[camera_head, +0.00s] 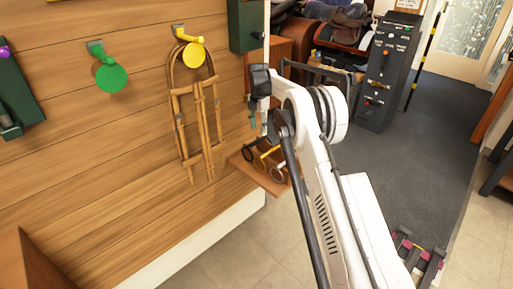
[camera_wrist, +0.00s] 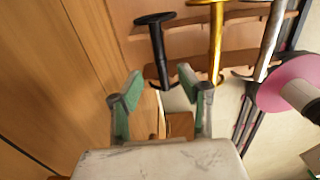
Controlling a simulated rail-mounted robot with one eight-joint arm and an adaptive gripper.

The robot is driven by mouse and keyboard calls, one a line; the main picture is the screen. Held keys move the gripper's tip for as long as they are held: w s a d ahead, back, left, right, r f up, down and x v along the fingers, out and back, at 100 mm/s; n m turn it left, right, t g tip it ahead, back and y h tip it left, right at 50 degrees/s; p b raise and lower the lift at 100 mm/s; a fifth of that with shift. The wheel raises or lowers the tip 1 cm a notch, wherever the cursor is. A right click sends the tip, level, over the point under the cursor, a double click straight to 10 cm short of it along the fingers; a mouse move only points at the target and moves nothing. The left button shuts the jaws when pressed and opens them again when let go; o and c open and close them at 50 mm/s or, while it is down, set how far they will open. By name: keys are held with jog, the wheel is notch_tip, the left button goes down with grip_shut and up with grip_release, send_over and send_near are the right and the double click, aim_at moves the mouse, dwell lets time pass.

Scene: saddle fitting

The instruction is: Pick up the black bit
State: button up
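The black bit (camera_wrist: 156,42) lies on a wooden rack in the wrist view, with a round flared end at the top and its bar running down. In the head view a black ring (camera_head: 250,150) shows at the left of the small rack, beside a yellow one. My gripper (camera_wrist: 160,98) is open, its green-padded fingers apart with nothing between them. The black bit is beyond the fingertips, roughly between them in the picture and apart from them. In the head view my gripper (camera_head: 260,112) is above the rack, partly hidden by my arm.
A gold bit (camera_wrist: 216,38) and a silver one (camera_wrist: 268,42) lie right of the black bit. A pink disc (camera_wrist: 287,82) is near at the right. The wooden wall (camera_wrist: 45,60) is close on the left. A bridle (camera_head: 183,110) hangs from a yellow holder (camera_head: 194,54).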

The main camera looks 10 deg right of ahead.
aim_at(257, 140)
jog(key=f+b, duration=0.1)
jog(key=f, duration=0.3)
jog(key=f+b, duration=0.1)
jog(key=f, duration=0.3)
jog(key=shift+s+a, duration=0.15)
jog(key=shift+a, duration=0.05)
grip_shut()
dwell(0.4)
